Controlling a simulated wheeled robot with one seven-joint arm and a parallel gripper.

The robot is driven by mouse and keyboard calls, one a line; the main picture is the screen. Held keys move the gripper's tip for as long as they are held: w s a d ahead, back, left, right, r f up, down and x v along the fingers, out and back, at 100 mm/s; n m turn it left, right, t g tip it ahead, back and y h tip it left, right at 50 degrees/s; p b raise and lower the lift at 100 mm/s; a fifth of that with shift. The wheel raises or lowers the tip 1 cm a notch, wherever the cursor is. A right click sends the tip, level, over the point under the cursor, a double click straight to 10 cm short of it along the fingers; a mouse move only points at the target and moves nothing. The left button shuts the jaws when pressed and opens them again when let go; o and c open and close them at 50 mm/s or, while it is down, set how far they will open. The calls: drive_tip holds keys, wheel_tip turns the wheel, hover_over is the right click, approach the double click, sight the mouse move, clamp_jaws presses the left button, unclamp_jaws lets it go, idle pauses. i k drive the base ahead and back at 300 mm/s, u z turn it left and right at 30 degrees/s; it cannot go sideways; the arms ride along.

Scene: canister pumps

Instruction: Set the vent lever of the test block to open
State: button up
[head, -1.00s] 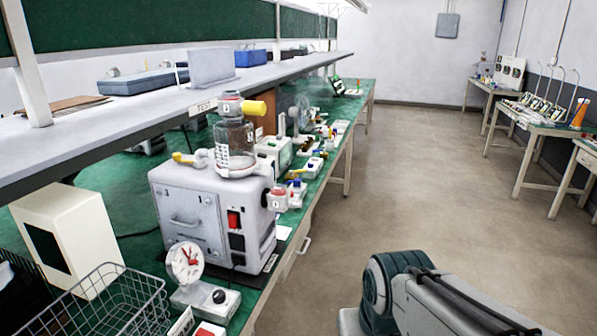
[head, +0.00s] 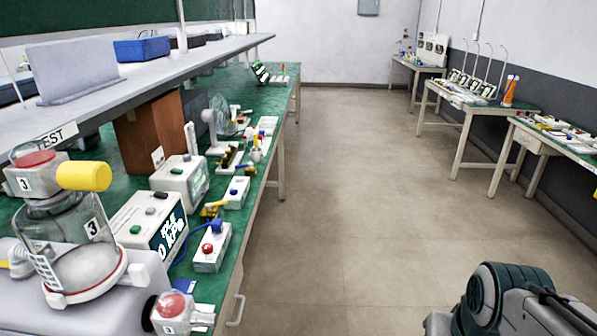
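A canister pump marked 3 (head: 66,232) with a clear jar stands at the lower left, cut off by the frame edge. Its white head carries a red disc and a yellow cap (head: 84,176). A white valve with a red top (head: 172,309), also marked 3, is at its front. Beyond it is a white box with a lit display in kPa (head: 150,228). Beside that lies a small white block with a red knob and a blue lever (head: 211,248); a yellow lever piece (head: 214,208) is just behind. I cannot tell which part is the test block's vent lever. My gripper is not in view.
A white box with a green button (head: 181,182) and a fan (head: 217,120) stand farther back. The aisle floor (head: 345,190) is clear; tables (head: 470,110) line the right wall.

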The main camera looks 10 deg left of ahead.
sight(208, 206)
drive_tip(key=i, duration=1.35)
drive_tip(key=u, duration=1.3)
drive_tip(key=i, duration=0.85)
drive_tip(key=u, duration=0.85)
